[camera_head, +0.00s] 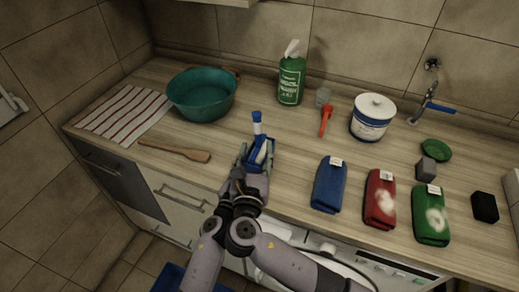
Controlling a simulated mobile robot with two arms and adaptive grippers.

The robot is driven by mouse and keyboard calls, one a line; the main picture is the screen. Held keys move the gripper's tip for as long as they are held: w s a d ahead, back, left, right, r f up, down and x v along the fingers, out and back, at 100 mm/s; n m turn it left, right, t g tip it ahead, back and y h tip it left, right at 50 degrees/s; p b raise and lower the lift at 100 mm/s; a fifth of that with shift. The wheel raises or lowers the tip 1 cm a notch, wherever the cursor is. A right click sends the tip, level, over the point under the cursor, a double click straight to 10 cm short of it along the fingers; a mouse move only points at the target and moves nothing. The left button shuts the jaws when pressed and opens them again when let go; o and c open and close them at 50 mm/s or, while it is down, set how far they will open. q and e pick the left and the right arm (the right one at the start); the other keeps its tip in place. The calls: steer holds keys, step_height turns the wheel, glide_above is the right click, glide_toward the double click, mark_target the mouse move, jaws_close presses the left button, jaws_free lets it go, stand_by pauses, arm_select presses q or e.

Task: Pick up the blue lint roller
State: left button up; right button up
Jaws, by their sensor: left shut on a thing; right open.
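The blue lint roller (257,118) is at the front middle of the counter, with its blue end and a white band showing above the grippers. My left gripper (244,162) is shut on the lint roller. My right gripper (265,152) is open, right beside the left one at the same spot. The two grippers overlap in the picture, so their fingers are hard to tell apart. They hide the lower part of the roller, and I cannot tell if it touches the counter.
A wooden spatula (175,151), striped towel (122,112) and teal basin (203,106) lie left. A green bottle (291,80), red-orange tool (326,121) and white pot (372,118) stand behind. Folded blue (328,187), red (379,190) and green (430,205) cloths lie right.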

mark_target(259, 130)
steer(key=w, duration=0.6)
steer(key=w+d, duration=0.1)
steer(key=w, duration=0.2)
steer(key=shift+w, duration=0.3)
jaws_close()
stand_by(0.5)
